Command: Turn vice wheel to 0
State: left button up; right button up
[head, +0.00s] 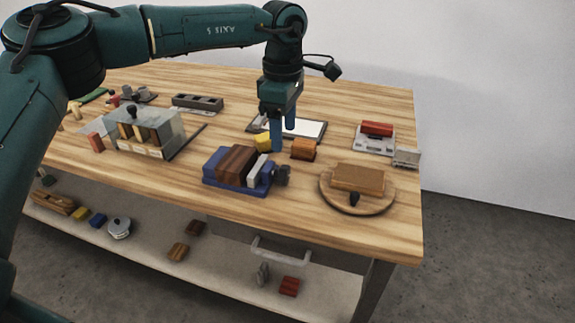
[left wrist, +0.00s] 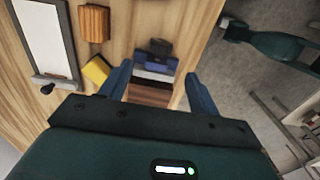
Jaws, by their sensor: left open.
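The vice (head: 222,183) has a blue body and stands near the table's front edge. A brown wooden block (head: 236,163) sits in it beside a pale jaw plate (head: 257,167). The small dark vice wheel (head: 282,175) is on its right end; its reading is too small to tell. My left gripper (head: 284,140) points down with blue fingers apart and empty, above and behind the vice. In the left wrist view the block (left wrist: 150,96) and pale plate (left wrist: 153,76) appear between the fingers, with the dark wheel (left wrist: 158,44) beyond. My right gripper is not seen.
A yellow block (head: 264,142) and an orange block (head: 304,149) are close behind the vice. A round board (head: 336,203) with a wooden block is to the right. A metal box (head: 172,135) stands left. A white-topped board (head: 310,129) lies behind.

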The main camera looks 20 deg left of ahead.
aim_at(284, 168)
pick_arm(q)
notch_tip(284, 168, down, 11)
dwell(0.3)
jog(key=shift+c, duration=0.3)
jog(key=c, duration=0.9)
